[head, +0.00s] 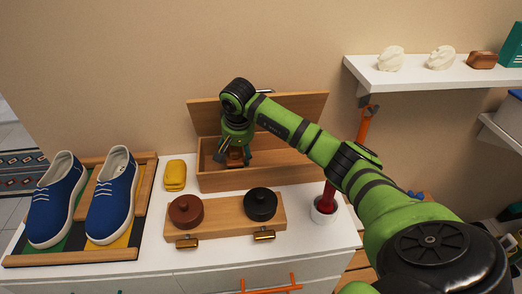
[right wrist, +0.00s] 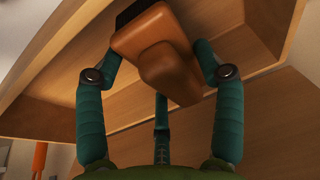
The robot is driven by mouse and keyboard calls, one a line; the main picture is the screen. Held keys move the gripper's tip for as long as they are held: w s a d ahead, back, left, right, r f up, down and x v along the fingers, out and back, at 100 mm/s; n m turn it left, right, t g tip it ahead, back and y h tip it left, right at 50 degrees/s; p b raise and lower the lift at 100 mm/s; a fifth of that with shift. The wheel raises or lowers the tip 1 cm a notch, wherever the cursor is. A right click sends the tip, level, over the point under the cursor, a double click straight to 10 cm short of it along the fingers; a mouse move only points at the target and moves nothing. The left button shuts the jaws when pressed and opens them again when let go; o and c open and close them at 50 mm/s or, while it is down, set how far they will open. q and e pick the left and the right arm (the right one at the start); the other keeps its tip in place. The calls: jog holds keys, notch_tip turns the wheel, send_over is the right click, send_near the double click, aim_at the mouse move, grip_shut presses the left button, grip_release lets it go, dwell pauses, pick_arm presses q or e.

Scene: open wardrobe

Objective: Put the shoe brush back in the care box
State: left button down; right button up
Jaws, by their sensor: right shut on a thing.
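The care box (head: 262,178) is a long wooden box against the wall, with its lid (head: 300,110) raised at the back. My right gripper (head: 237,154) points down into the left part of the box. It is shut on the shoe brush, whose brown body (head: 236,160) shows a little between the fingers. In the right wrist view the brush (right wrist: 162,58) is a brown block with a rounded grip and dark bristles, held between two fingers. I cannot tell whether the bristles touch the box floor. My left gripper is not in view.
A wooden stand (head: 228,216) with a red-brown tin (head: 186,211) and a black tin (head: 260,204) is in front of the box. A yellow block (head: 175,174) is to its left, beside blue shoes (head: 110,202). A white pot (head: 322,212) is at the right.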

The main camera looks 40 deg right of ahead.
aim_at(232, 158)
notch_tip(232, 158, down, 3)
jog(key=shift+a+r+b, duration=0.1)
jog(key=shift+b, duration=0.4)
jog(key=shift+w+a+r, duration=0.1)
jog(key=shift+w+a, duration=0.05)
jog(key=shift+a, duration=0.35)
jog(key=shift+w+a+r, duration=0.1)
jog(key=shift+a, duration=0.35)
jog(key=shift+s+d+f, duration=0.1)
jog(key=shift+d, duration=0.2)
jog(key=o, duration=0.7)
jog(key=shift+d+f, duration=0.1)
jog(key=shift+d, duration=0.1)
jog(key=shift+o, duration=0.2)
jog(key=shift+a, duration=0.2)
jog(key=shift+r, duration=0.25)
pick_arm(q)
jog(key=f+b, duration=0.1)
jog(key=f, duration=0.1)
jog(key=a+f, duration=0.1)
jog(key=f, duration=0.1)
jog(key=shift+b, duration=0.35)
pick_arm(e)
jog(key=v, duration=1.1)
jog(key=shift+s+r, duration=0.15)
jog(key=shift+r, duration=0.2)
jog(key=shift+a, duration=0.1)
